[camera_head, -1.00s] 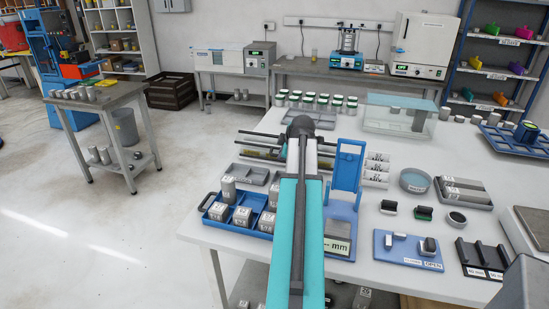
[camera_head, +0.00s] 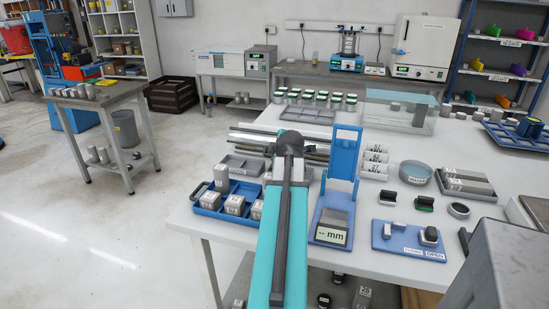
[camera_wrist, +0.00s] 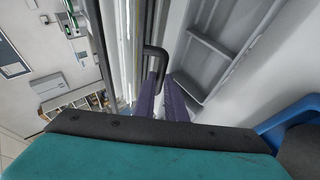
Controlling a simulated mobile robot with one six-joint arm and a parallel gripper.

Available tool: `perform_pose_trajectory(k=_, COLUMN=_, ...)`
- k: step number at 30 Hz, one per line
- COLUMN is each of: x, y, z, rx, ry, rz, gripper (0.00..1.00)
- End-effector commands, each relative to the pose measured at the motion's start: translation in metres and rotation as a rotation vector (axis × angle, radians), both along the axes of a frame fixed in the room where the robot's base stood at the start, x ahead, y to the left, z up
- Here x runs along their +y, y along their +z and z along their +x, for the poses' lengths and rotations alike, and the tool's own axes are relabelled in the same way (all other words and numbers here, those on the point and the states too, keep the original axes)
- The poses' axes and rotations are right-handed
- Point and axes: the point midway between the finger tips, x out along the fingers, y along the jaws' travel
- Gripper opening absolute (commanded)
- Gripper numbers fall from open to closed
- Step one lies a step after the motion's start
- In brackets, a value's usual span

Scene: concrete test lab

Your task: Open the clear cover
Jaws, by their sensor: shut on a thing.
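A long apparatus with metal bars (camera_head: 258,139) lies across the table behind my wrist in the head view; the clear cover is hard to make out there. In the wrist view, a streaky see-through strip (camera_wrist: 128,45) looks like part of the cover. A dark bent handle (camera_wrist: 153,50) stands beside it. My gripper (camera_wrist: 161,82), with purple fingers, is shut on this handle. The exact contact is partly hidden. In the head view my wrist hides the fingers and the handle, and I cannot tell how far the cover is tilted.
A blue tray (camera_head: 209,210) with grey blocks stands at the front left. A blue gauge stand (camera_head: 338,193) is just right of my arm. A grey compartment tray (camera_head: 241,166) lies near the bars. A clear tank (camera_head: 398,118) stands farther back.

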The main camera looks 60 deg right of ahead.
Motion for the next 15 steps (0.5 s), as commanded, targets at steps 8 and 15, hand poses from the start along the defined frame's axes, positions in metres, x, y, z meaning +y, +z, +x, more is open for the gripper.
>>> perform_pose_trajectory(k=8, x=-0.0014, y=-0.0013, z=-0.0041, rx=-0.004, ry=-0.005, rz=0.005, gripper=0.0)
perform_pose_trajectory(k=15, x=-0.003, y=-0.0013, z=-0.007, rx=-0.003, ry=-0.009, rz=0.005, gripper=0.0)
